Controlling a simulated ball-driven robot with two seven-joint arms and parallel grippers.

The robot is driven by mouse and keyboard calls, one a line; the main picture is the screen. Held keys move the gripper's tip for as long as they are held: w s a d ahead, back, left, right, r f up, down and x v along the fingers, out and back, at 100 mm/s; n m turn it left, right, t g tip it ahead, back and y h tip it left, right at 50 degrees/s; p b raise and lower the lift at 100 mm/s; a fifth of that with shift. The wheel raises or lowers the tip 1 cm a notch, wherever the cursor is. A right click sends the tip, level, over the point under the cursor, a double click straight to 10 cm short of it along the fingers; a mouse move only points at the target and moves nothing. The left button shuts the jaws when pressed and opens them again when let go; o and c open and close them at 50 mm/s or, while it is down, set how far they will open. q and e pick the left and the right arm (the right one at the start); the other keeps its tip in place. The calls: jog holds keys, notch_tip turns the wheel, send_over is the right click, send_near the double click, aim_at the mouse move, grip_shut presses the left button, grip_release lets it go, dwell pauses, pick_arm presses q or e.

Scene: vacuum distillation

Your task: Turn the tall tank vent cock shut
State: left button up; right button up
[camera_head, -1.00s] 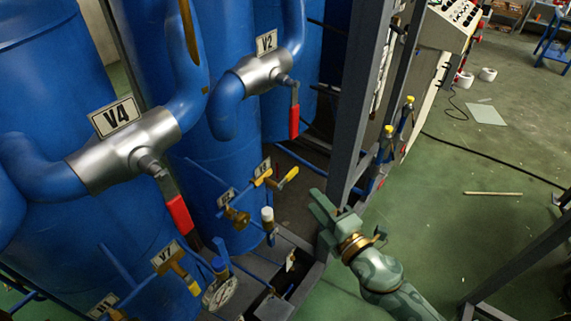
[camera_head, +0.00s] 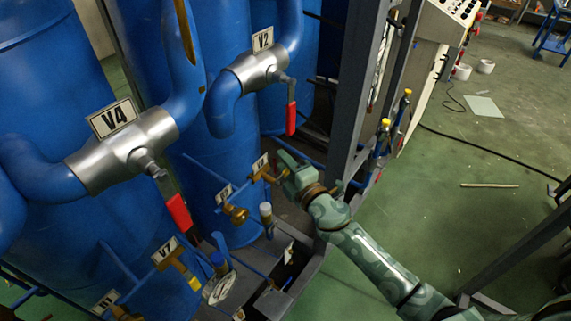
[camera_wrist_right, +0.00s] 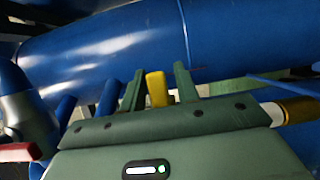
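A small brass cock (camera_head: 262,174) with a yellow handle sits on the blue tank's pipework beside a small label that I cannot read surely. My right gripper (camera_head: 286,168) is at this cock and hides much of its handle in the head view. In the right wrist view the yellow handle (camera_wrist_right: 157,90) stands between the two green fingers, with a gap on each side, so the gripper is open around it. I cannot tell whether a finger touches it. My left gripper is not in view.
Another brass cock (camera_head: 236,213) and the V7 cock (camera_head: 180,266) are nearby. Red-handled valves V4 (camera_head: 122,150) and V2 (camera_head: 262,68) are above and to the left. A grey frame post (camera_head: 358,90) rises close behind my right gripper. Green floor is open at right.

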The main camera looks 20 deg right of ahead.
grip_shut()
jog(key=s+a+f+m+g+y+p, duration=0.3)
jog(key=f+m+g+p, duration=0.3)
jog(key=m+p, duration=0.7)
jog(key=shift+s+a+g+y+p, duration=0.35)
jog(key=shift+a+p, duration=0.45)
jog(key=shift+p, duration=0.3)
jog(key=shift+a+m, duration=0.1)
jog(key=shift+m, duration=0.2)
jog(key=shift+o, duration=1.6)
grip_release()
